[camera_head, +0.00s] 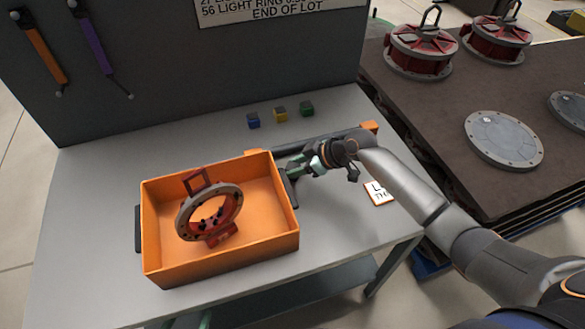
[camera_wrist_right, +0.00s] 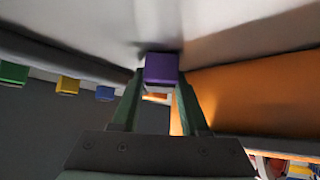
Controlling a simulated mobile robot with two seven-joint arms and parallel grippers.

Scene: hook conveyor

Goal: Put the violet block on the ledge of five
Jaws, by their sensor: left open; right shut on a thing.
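The violet block (camera_wrist_right: 162,68) is between the fingertips of my right gripper (camera_wrist_right: 158,88), which is shut on it. In the head view my right gripper (camera_head: 296,166) is just right of the orange crate, low near a dark bar with orange ends (camera_head: 320,139); the block cannot be made out there. I cannot tell which surface is the ledge of five. My left gripper (camera_head: 180,322) is barely visible at the bottom edge, open.
The orange crate (camera_head: 155,262) holds a red and grey ring-shaped part (camera_head: 209,213). A dark panel with a sign (camera_head: 285,10) stands behind. Red lidded parts (camera_head: 419,52) rest on the brown surface at right.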

